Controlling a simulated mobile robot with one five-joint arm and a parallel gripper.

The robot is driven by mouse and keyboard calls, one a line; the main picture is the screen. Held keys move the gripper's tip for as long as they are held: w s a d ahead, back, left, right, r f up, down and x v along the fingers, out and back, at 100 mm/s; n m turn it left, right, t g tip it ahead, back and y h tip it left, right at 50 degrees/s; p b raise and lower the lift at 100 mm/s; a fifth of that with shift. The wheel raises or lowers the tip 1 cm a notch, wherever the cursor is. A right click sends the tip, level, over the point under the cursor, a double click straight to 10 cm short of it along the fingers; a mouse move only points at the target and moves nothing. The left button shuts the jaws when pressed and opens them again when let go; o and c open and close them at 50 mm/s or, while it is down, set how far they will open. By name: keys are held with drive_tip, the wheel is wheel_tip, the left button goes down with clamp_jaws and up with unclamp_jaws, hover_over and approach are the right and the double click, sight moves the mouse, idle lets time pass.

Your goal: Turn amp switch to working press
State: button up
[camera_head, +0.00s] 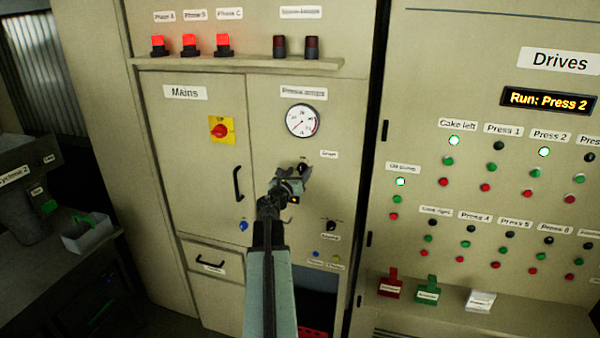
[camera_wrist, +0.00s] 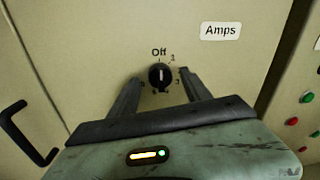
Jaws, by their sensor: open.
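The amp switch is a small round black knob (camera_wrist: 160,75) on the beige panel, with "Off" above it and small numbers around it. Its pale pointer line looks upright, towards "Off", though it is small. The "Amps" label (camera_wrist: 221,31) is to its upper right. In the head view the knob (camera_head: 303,168) shows just beyond my gripper (camera_head: 291,173). In the wrist view my gripper's fingers are open, one to each side of the knob with gaps between. The display (camera_head: 549,100) reads "Run: Press 2", and the Press 2 lamp (camera_head: 544,152) is lit.
The press amps gauge (camera_head: 302,121) is above the knob. A black door handle (camera_head: 238,184) is to the left. Another black knob (camera_head: 331,226) is below right. A ledge (camera_head: 240,64) with red lamps runs above. The panel right around the knob is clear.

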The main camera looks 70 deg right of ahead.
drive_tip(key=shift+d, duration=0.45)
clamp_jaws()
drive_tip(key=m, duration=0.3)
drive_tip(key=shift+r+m+p, duration=0.1)
drive_tip(key=shift+m+p, duration=0.3)
drive_tip(key=m, duration=0.3)
drive_tip(key=shift+s+m+y, duration=0.1)
drive_tip(key=shift+m+y, duration=0.2)
drive_tip(key=m+p, duration=0.1)
drive_tip(key=m, duration=0.3)
drive_tip(key=shift+s+t, duration=0.1)
drive_tip(key=shift+t, duration=0.3)
drive_tip(key=shift+m, duration=1.8)
drive_tip(key=shift+t, duration=0.3)
